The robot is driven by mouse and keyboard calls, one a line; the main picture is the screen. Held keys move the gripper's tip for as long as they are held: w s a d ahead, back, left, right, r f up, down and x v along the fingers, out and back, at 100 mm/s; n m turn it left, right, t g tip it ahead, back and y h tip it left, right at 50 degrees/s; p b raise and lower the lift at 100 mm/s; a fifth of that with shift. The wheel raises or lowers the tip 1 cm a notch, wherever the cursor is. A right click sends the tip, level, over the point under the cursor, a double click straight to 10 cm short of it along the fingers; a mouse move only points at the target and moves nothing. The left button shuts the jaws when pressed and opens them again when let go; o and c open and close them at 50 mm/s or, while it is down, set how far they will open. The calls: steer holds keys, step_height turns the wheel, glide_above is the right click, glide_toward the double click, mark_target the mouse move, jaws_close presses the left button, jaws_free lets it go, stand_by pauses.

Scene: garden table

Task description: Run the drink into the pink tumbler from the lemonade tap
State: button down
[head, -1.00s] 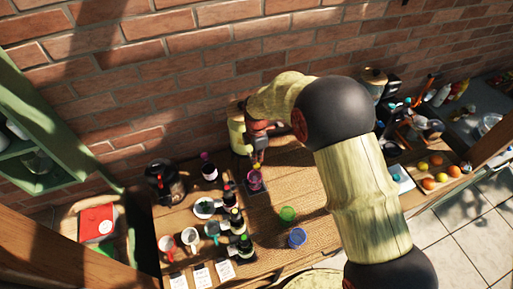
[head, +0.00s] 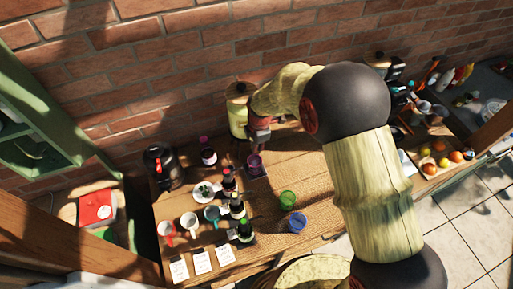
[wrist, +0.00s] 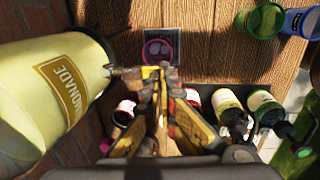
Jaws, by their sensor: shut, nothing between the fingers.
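The pale yellow lemonade dispenser (head: 238,118) stands against the brick wall. In the wrist view, the dispenser (wrist: 55,85) fills the left side with its label, and its tap (wrist: 125,72) points toward my fingers. The pink tumbler (head: 254,161) stands on a dark square mat in front of the dispenser. In the wrist view the tumbler (wrist: 157,50) shows just beyond my fingertips, on the mat (wrist: 175,32). My gripper (wrist: 163,73) is shut and empty, its tips by a small yellow part at the tap's end. Contact and the drink's level in the tumbler cannot be told.
A green tumbler (head: 287,199) and a blue tumbler (head: 297,222) stand to the front right. Several bottles, including one near the front (head: 245,230), and mugs (head: 189,222) crowd the left. A dark kettle (head: 160,166) stands at the back left.

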steer(key=shift+s+d+f+t+y+b, duration=0.15)
steer(key=shift+f+t+b, duration=0.2)
steer(key=shift+b, duration=0.6)
steer(key=shift+s+f+t+y+b, duration=0.1)
steer(key=shift+f+t+y+b, duration=0.25)
steer(key=shift+b, duration=0.6)
steer(key=shift+s+d+f+t+b, duration=0.15)
steer(key=shift+t+b, duration=0.25)
steer(key=shift+b, duration=0.55)
steer(key=shift+a+r, duration=0.15)
steer(key=shift+r+p, duration=0.45)
steer(key=shift+r, duration=0.4)
step_height(320, 180, up, 14)
steer(key=shift+s+p, duration=0.2)
steer(key=shift+p, duration=0.1)
steer(key=shift+d, duration=0.2)
